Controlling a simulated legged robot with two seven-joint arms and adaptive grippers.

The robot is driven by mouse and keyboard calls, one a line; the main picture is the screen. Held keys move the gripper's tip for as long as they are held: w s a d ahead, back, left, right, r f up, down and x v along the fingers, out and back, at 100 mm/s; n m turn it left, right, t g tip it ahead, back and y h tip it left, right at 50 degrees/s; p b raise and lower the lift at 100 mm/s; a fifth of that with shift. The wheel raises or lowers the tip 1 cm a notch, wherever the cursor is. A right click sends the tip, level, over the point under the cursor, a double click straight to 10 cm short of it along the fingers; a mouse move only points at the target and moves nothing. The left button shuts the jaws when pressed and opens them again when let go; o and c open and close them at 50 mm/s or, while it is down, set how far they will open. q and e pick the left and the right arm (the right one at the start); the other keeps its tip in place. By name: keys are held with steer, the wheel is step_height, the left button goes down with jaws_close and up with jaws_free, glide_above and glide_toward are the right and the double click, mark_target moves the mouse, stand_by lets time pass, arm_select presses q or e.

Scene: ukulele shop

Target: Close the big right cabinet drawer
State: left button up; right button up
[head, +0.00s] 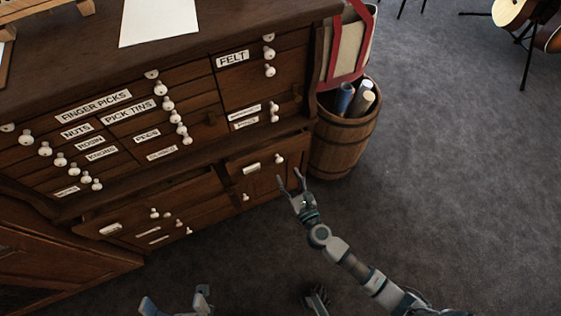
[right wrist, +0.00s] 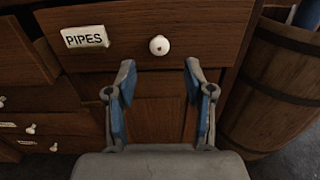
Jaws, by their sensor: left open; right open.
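The big right drawer (head: 265,165) is a brown wooden front low on the cabinet, with a white label and a round white knob (head: 278,159). It appears to stand out a little from the cabinet. In the right wrist view the same drawer front (right wrist: 122,24) fills the top and its label reads PIPES. My right gripper (head: 290,177) is open and empty, in front of and below the knob, its fingers pointing at the drawer. It also shows in the right wrist view (right wrist: 160,68); contact cannot be told. My left gripper (head: 176,301) is open and empty at the bottom edge.
The big left drawer (head: 150,203) also appears pulled out. A wooden barrel (head: 345,140) with rolled items stands close against the cabinet's right side. The cabinet top (head: 235,32) holds a white sheet. Grey carpet is clear to the right; guitars on stands (head: 515,14) are far off.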

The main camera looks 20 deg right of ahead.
steer(key=w, duration=0.6)
steer(key=shift+w+a+b, duration=0.15)
steer(key=shift+b, duration=0.3)
jaws_close()
